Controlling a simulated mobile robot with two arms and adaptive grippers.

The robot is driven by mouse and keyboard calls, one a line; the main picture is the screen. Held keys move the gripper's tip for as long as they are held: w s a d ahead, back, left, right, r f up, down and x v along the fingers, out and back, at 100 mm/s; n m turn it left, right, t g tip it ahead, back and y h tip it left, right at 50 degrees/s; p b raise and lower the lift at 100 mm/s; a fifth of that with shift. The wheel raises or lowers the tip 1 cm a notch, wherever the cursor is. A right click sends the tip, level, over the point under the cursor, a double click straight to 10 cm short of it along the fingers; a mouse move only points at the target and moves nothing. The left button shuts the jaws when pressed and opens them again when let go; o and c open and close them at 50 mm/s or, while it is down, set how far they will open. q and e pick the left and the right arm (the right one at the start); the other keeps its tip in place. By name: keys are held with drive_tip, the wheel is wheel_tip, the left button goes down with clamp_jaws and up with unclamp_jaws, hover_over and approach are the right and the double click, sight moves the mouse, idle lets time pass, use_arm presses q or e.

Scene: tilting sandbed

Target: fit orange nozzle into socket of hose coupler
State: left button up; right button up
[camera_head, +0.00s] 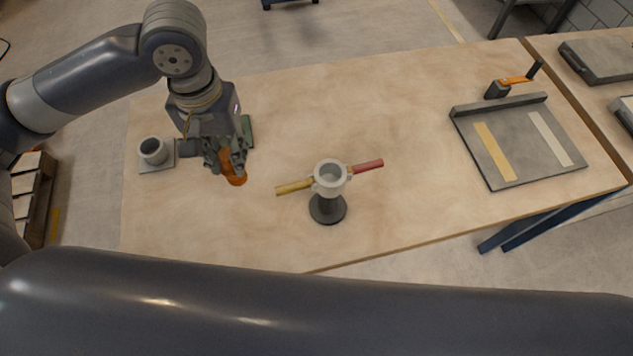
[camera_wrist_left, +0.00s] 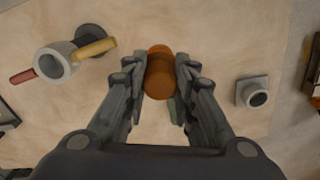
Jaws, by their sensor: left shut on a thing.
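My left gripper (camera_head: 232,168) is shut on the orange nozzle (camera_head: 236,178), which hangs pointing down above the table, left of the hose coupler. In the left wrist view the nozzle (camera_wrist_left: 159,75) sits between the two fingers of the gripper (camera_wrist_left: 160,78). The hose coupler (camera_head: 330,190) is a pale ring with an open round socket on top, on a dark round foot, with a yellow handle to the left and a red handle to the right. It shows at the upper left in the left wrist view (camera_wrist_left: 56,62). Nozzle and coupler are apart. My right gripper is out of view.
A grey cup on a square plate (camera_head: 143,167) stands at the table's left. A green piece (camera_head: 248,133) is partly hidden behind my left gripper. A grey tray (camera_head: 510,155) with two strips and an orange-handled clamp (camera_head: 515,80) lies at right. The wooden table (camera_head: 390,110) between is clear.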

use_arm(q)
drive_tip(key=w+d+n, duration=0.3)
drive_tip(key=d, duration=0.4)
wheel_tip(320, 180, up, 5)
drive_tip(key=n+p, duration=0.2)
drive_tip(key=n, duration=0.2)
hover_over(332, 161)
drive_tip(key=s, duration=0.3)
wheel_tip(332, 161, down, 9)
drive_tip(key=shift+w+f+p, duration=0.1)
drive_tip(key=shift+f+p, duration=0.1)
drive_tip(key=shift+p, duration=0.75)
drive_tip(key=o, duration=1.1)
drive_tip(key=shift+f, duration=0.1)
drive_tip(key=shift+c, duration=0.2)
